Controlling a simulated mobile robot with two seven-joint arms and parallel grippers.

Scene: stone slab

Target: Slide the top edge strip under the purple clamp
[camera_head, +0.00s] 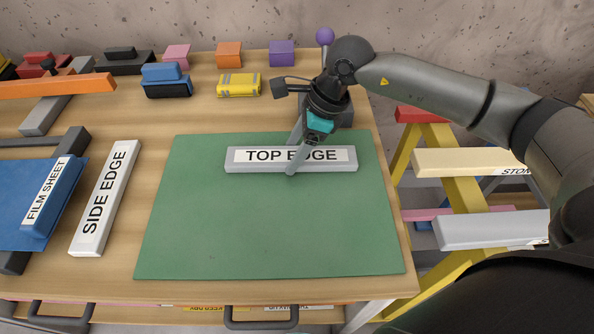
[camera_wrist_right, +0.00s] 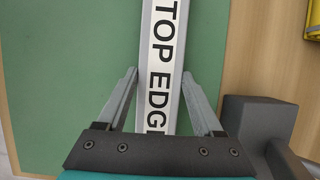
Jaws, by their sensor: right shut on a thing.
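The top edge strip (camera_head: 240,167) is a pale grey bar with a white TOP EDGE label, at the back of the green mat. My right gripper (camera_head: 292,170) is shut on it near its middle, reaching down from behind. In the right wrist view the strip (camera_wrist_right: 162,40) runs between the two fingers of the gripper (camera_wrist_right: 160,76). A purple ball knob (camera_head: 325,36), seemingly of the purple clamp, shows just behind my right wrist; the rest of that clamp is mostly hidden. A dark grey block (camera_wrist_right: 258,122) stands beside the gripper in the wrist view. My left gripper is out of view.
The green mat (camera_head: 265,235) is otherwise bare. A yellow block (camera_head: 239,85) and a purple block (camera_head: 281,53) sit behind. A yellow stand (camera_head: 460,180) is at right.

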